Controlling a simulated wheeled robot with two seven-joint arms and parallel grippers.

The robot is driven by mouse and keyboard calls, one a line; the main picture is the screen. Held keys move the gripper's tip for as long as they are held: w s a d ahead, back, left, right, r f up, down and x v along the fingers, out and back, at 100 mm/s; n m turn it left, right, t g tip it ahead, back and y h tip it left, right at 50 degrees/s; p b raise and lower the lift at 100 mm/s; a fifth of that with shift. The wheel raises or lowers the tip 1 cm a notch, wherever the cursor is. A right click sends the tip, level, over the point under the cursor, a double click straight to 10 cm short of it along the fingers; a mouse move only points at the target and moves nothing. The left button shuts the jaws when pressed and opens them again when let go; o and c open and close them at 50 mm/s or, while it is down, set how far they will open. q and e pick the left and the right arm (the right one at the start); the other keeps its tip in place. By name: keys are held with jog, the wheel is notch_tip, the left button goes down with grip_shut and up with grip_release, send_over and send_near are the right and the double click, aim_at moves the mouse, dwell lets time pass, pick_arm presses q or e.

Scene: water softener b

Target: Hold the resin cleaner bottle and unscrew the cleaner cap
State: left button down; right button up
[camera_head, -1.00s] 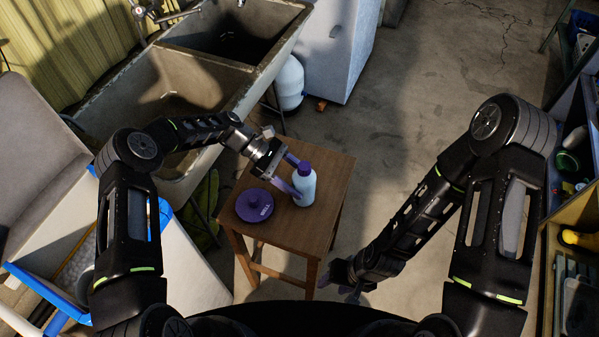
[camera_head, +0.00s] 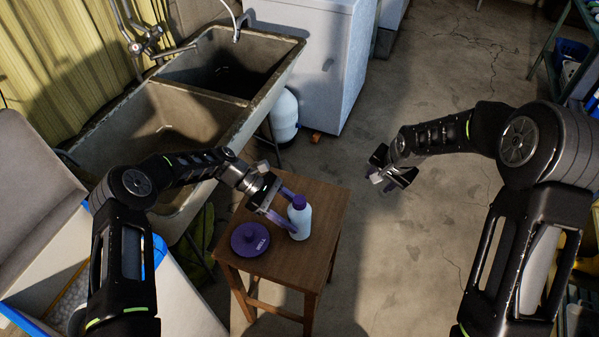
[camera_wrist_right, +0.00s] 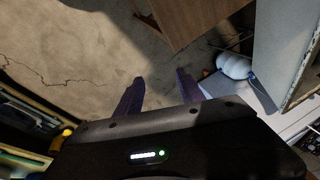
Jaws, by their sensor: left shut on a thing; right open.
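The resin cleaner bottle (camera_head: 301,222) is pale blue-white and stands upright on a small wooden table. The purple cleaner cap (camera_head: 299,202) sits on its top. My left gripper (camera_head: 291,210) is shut on the bottle, with its purple fingers around the body just below the cap. My right gripper (camera_head: 380,184) is open and empty, in the air to the right of the table. Its two purple fingers also show apart in the right wrist view (camera_wrist_right: 158,98), over bare floor. The bottle is not seen in that view.
A round purple lid marked "WELL" (camera_head: 249,240) lies on the wooden table (camera_head: 322,203), left of the bottle. A concrete double sink (camera_head: 185,115) stands behind, with a white tank (camera_head: 285,115) beside it. The floor right of the table is clear.

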jog(key=s+a+r+n+g, duration=0.15)
jog(key=a+r, duration=0.25)
jog(key=a, duration=0.7)
jog(key=n+g, duration=0.2)
send_near(299, 199)
jog(key=shift+w+a+m+h, duration=0.1)
jog(key=shift+w+m+h, duration=0.15)
jog(key=shift+w+h, duration=0.15)
jog(key=shift+s+a+r, duration=0.15)
jog(key=shift+s+a, duration=0.15)
jog(key=shift+s, duration=0.05)
notch_tip(299, 199, down, 9)
jog(key=shift+r, duration=0.2)
jog(key=shift+f, duration=0.2)
jog(key=shift+c, duration=0.3)
grip_shut()
